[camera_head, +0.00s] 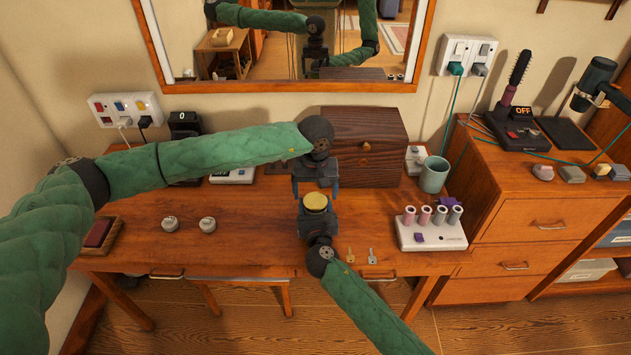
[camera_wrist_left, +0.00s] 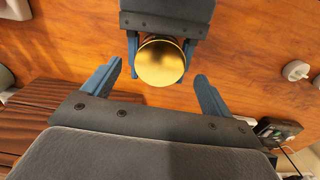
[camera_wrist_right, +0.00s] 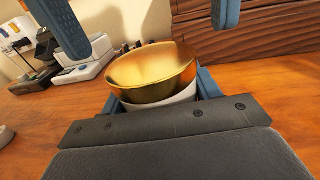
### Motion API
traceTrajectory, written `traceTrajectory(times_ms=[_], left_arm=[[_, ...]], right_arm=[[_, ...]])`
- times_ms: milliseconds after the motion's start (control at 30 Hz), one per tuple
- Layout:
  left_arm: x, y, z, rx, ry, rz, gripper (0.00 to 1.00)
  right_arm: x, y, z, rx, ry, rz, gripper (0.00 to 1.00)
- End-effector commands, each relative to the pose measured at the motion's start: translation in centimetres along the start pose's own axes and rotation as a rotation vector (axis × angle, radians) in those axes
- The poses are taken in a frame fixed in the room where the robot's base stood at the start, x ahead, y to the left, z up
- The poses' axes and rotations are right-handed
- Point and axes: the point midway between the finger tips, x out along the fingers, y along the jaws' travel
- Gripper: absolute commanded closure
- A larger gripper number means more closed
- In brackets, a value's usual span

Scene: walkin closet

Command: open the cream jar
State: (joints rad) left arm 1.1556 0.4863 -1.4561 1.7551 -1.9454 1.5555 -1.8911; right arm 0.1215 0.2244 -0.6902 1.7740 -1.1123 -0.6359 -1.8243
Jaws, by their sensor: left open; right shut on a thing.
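The cream jar shows a round gold lid (camera_head: 315,202) on a pale body (camera_wrist_right: 170,108). My right gripper (camera_head: 317,212) is shut on the jar's body and holds it upright above the desk. The lid is on the jar in the right wrist view (camera_wrist_right: 152,72); it also shows in the left wrist view (camera_wrist_left: 161,62). The jar's lower part is hidden by my right gripper.
The wooden desk (camera_head: 250,235) is clear around the grippers. A wooden box (camera_head: 365,140) stands behind them. A white holder with rollers (camera_head: 430,235) and a cup (camera_head: 434,175) are at right. Two keys (camera_head: 372,256) lie at the front edge.

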Motion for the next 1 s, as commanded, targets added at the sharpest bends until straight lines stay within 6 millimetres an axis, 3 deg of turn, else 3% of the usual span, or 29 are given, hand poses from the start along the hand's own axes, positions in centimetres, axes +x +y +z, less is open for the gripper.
traceTrajectory(times_ms=[200, 467, 500, 733, 1000], left_arm=[[2.2, 0.0, 0.0, -0.001, -0.001, 0.001, 0.15], [2.4, 0.0, 0.0, 0.0, 0.0, 0.0, 0.15], [2.4, 0.0, 0.0, 0.0, 0.0, 0.0, 0.17], [2.4, 0.0, 0.0, 0.0, 0.0, 0.0, 0.62], [2.4, 0.0, 0.0, -0.056, 0.0, 0.001, 0.63]], right_arm=[[0.0, 0.0, 0.0, 0.0, 0.001, 0.0, 1.0], [0.0, 0.0, -0.1, 0.0, 0.001, 0.0, 1.0], [0.0, 0.0, -0.1, 0.0, 0.001, 0.0, 1.0], [0.0, 0.0, -0.1, 0.0, 0.001, 0.0, 1.0], [0.0, 0.0, -0.1, 0.0, 0.001, 0.0, 1.0]])
